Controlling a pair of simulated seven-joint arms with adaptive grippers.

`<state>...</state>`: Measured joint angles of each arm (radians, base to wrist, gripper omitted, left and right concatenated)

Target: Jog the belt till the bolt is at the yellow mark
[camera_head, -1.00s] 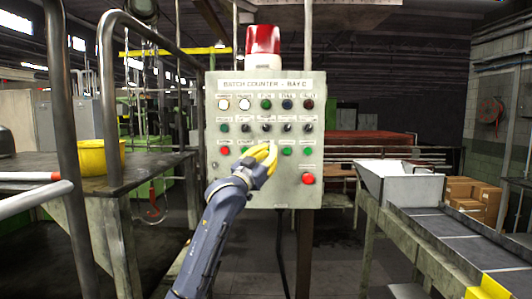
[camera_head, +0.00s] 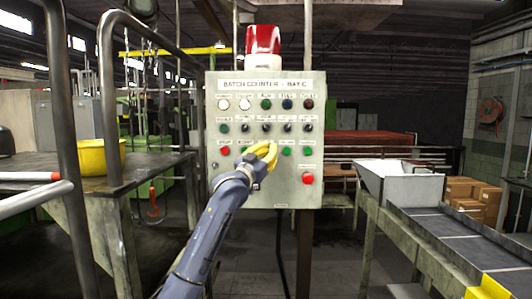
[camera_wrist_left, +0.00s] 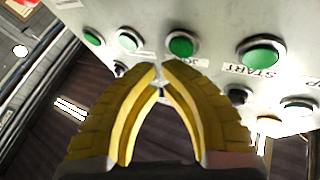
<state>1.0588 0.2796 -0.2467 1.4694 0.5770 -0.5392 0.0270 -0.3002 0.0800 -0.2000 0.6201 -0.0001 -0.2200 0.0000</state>
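My left gripper (camera_head: 268,151) has yellow fingers and is in front of the lower middle of the grey control panel (camera_head: 217,180), hiding some controls. In the left wrist view, its fingertips (camera_wrist_left: 160,75) are drawn together with nothing seen between them. They are just below the green jog button (camera_wrist_left: 181,44); I cannot tell whether they touch the panel. A green start button (camera_wrist_left: 262,52) is to the right. The dark belt (camera_head: 440,228) runs along the right side, with a yellow part (camera_head: 490,288) at its near end. I see no bolt. My right gripper is out of view.
A red emergency-type button (camera_head: 308,178) is at the panel's lower right, and a red lamp (camera_head: 263,40) stands on top. A pale hopper (camera_head: 405,190) is at the belt's far end. A bench with a yellow bowl (camera_head: 98,155) and metal rails are on the left.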

